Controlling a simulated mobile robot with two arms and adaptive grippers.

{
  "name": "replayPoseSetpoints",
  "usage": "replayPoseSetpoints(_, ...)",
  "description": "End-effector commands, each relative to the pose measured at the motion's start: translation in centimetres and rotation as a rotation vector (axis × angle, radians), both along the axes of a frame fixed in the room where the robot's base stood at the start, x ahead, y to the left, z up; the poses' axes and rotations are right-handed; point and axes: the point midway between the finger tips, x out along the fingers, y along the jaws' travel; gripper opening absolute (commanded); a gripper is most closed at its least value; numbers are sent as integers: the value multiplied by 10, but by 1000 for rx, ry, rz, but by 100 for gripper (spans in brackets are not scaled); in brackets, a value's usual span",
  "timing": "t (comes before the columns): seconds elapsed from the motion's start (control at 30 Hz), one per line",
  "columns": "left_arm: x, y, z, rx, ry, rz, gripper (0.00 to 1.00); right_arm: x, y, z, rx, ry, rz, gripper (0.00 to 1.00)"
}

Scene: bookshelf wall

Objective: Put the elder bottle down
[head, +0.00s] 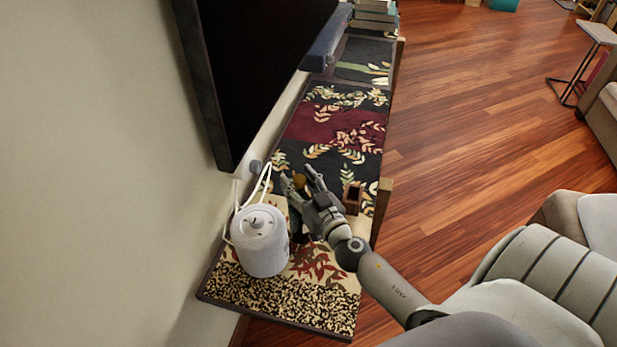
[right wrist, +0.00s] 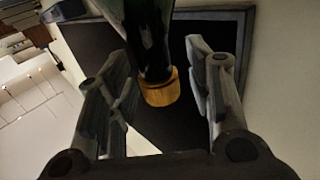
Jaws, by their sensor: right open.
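The elder bottle (right wrist: 153,45) is dark green with a golden-brown cap (right wrist: 160,87). In the right wrist view it lies between the spread fingers of my right gripper (right wrist: 158,58), with a gap showing on each side. In the head view only its brown cap (head: 299,181) shows clearly. The hand hides most of its body, which seems to stand upright on the patterned runner (head: 325,311). My right gripper (head: 298,176) is open around the bottle's upper part. My left gripper is not in view.
A white lidded canister (head: 262,247) with a pale handle stands just left of the bottle. A small brown wooden box (head: 352,197) is to the right. A black screen (head: 255,65) hangs on the wall at the left. The runner beyond is mostly clear; books (head: 374,17) lie at its far end.

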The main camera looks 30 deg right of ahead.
Motion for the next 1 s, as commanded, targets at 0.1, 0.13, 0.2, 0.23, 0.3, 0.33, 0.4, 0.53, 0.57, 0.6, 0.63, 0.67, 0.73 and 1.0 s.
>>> replayPoseSetpoints(0.1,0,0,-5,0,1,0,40,-13,1,-3,2,2,0,47)
replayPoseSetpoints(0.13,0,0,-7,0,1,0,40,-17,1,-3,3,2,0,47)
replayPoseSetpoints(0.2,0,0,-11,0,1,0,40,-29,3,-3,1,2,0,47)
replayPoseSetpoints(0.23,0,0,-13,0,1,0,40,-35,3,-3,1,3,0,47)
replayPoseSetpoints(0.3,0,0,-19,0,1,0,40,-49,4,-4,3,2,-1,47)
replayPoseSetpoints(0.33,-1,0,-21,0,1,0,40,-55,5,-5,3,3,0,47)
replayPoseSetpoints(0.4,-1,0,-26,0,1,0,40,-68,6,-4,2,2,-1,47)
replayPoseSetpoints(0.53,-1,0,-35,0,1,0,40,-90,7,-4,1,2,-1,47)
replayPoseSetpoints(0.57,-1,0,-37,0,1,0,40,-94,7,-3,1,1,-1,47)
replayPoseSetpoints(0.6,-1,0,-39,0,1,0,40,-99,8,-3,3,2,-2,47)
replayPoseSetpoints(0.63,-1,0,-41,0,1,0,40,-103,8,-3,3,1,-2,47)
replayPoseSetpoints(0.67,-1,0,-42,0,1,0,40,-106,9,-3,3,1,-1,47)
replayPoseSetpoints(0.73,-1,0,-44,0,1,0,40,-112,9,-2,2,0,0,47)
replayPoseSetpoints(1.0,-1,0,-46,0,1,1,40,-120,9,1,-1,-1,-1,47)
